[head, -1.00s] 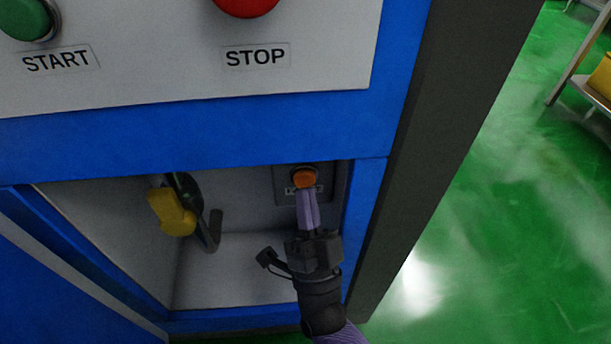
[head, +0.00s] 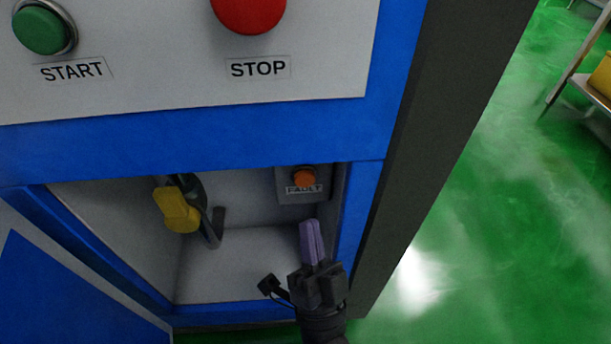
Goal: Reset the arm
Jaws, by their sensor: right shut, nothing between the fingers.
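My right gripper (head: 310,226) is shut and empty, its purple fingers together and pointing up the picture. It is in front of the open recess of the blue cabinet (head: 200,140), below the orange button (head: 304,178) labelled FAULT. A visible gap separates the fingertips from the button. My right arm comes in from the bottom edge. My left gripper is not in the head view.
A yellow handle (head: 177,210) on a dark lever is in the recess, left of my gripper. A green START button (head: 40,31) and a red STOP button (head: 248,12) are on the white panel above. Green floor (head: 490,220) is open at right, with a shelf (head: 588,88) beyond.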

